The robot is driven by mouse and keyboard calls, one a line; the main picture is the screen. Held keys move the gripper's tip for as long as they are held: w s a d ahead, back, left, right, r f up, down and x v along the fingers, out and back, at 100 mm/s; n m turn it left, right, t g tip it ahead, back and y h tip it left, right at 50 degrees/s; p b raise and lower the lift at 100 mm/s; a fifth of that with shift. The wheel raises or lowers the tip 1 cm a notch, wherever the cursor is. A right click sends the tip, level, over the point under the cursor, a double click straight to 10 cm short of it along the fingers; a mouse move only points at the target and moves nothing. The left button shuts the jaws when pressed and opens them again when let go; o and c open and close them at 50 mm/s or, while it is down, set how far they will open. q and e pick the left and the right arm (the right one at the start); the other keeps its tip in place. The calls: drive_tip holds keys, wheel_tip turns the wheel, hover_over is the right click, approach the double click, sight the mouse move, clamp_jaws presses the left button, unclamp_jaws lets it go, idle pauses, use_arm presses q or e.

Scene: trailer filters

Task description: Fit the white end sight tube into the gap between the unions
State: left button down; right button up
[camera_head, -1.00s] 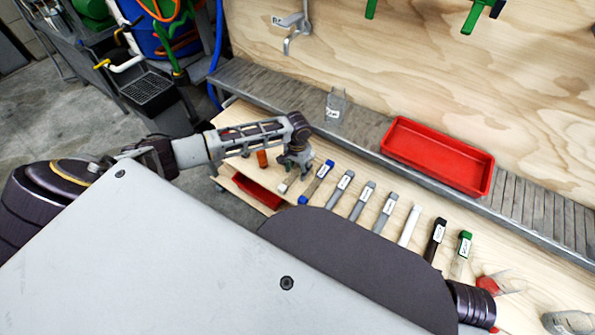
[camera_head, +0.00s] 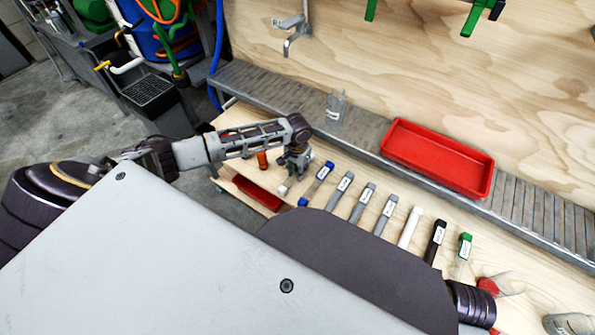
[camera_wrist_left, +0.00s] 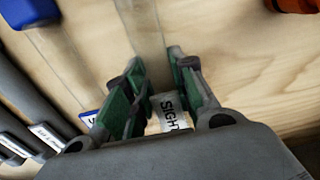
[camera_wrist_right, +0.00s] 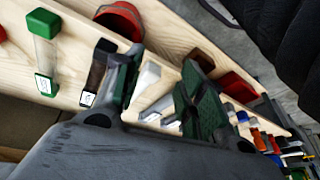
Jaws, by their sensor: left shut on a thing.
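My left gripper (camera_head: 292,174) is shut on a clear sight tube with a white end (camera_head: 283,189), over the left part of the wooden bench. In the left wrist view the gripper (camera_wrist_left: 156,88) has its green pads on either side of the tube, whose white label (camera_wrist_left: 170,112) reads "SIGHT". I cannot tell whether the tube touches the bench. My right gripper (camera_wrist_right: 158,88) shows in its wrist view with its fingers apart. A white piece (camera_wrist_right: 150,82) shows beyond them. I cannot make out the unions or their gap in any view.
Tubes with blue (camera_head: 316,184), grey (camera_head: 362,203), white (camera_head: 408,229), black (camera_head: 434,243) and green (camera_head: 461,255) ends lie in a row on the bench. A red tray (camera_head: 437,157) and a clear jar (camera_head: 336,105) stand on the grey ledge. A red bin (camera_head: 256,194) is at the bench's left.

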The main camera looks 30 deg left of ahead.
use_arm(q)
drive_tip(key=shift+r+p, duration=0.35)
drive_tip(key=shift+r, duration=0.4)
drive_tip(key=shift+r+p, duration=1.55)
drive_tip(key=shift+r, duration=2.7)
use_arm(e)
drive_tip(key=shift+g+h, duration=0.3)
drive_tip(key=shift+g, duration=0.4)
drive_tip(key=shift+s+d+f, duration=0.1)
drive_tip(key=shift+d+f, duration=0.05)
drive_tip(key=shift+f, duration=0.8)
drive_tip(key=shift+s+d+f, duration=0.15)
drive_tip(key=shift+d+f, duration=0.05)
drive_tip(key=shift+f, duration=0.7)
drive_tip(key=shift+s+d+f, duration=0.1)
drive_tip(key=shift+d+f, duration=0.05)
drive_tip(key=shift+f, duration=0.8)
